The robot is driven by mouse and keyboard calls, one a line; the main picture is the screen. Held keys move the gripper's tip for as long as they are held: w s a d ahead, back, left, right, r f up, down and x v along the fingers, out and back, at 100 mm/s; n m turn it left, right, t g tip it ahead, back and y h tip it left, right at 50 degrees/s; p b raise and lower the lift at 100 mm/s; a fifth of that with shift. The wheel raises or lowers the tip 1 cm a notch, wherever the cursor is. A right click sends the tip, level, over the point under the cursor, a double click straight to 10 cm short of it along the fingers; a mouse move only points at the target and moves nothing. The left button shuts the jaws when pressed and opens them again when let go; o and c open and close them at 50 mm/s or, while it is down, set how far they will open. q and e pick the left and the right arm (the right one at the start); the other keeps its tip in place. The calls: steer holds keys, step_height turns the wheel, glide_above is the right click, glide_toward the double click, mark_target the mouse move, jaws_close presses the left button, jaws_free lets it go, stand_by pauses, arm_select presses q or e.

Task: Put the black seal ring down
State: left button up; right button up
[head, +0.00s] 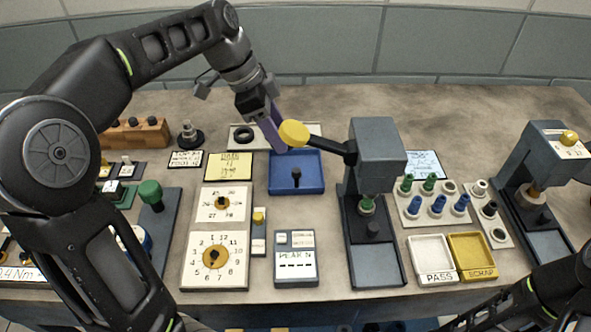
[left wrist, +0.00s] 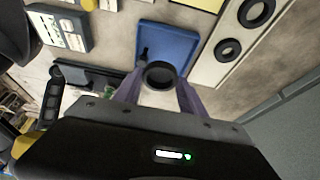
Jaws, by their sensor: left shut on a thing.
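My left gripper (head: 271,128) has purple fingers and hangs over the back edge of the blue tray (head: 312,186), beside the yellow lever knob. In the left wrist view it is shut on a black seal ring (left wrist: 160,86), held between the fingertips with the blue tray (left wrist: 172,42) beyond it. The held ring cannot be made out in the head view. A small dark post (head: 296,173) stands in the tray. More black rings (left wrist: 228,48) lie on a white plate (left wrist: 239,32), apart from the held one. My right gripper is out of view.
The press with the yellow knob (head: 293,132) on its lever stands close right of my left gripper. The yellow label card (head: 228,166) and dial plates (head: 237,242) lie left of the tray. A white tray (head: 431,249) and yellow tray (head: 472,245) sit at the right.

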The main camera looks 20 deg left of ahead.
arm_select(q)
glide_above(286, 175)
steer(key=a, duration=0.1)
steer(key=f, duration=0.6)
steer(key=shift+s+a+f, duration=0.1)
steer(key=shift+s+a, duration=0.05)
steer(key=shift+s, duration=0.15)
steer(key=shift+f, duration=0.1)
steer(key=shift+f, duration=1.75)
steer(key=shift+f, duration=0.2)
steer(key=o, duration=1.5)
steer(key=shift+c, duration=0.2)
steer(key=shift+r, duration=0.1)
steer(key=shift+r, duration=0.15)
steer(key=v, duration=1.2)
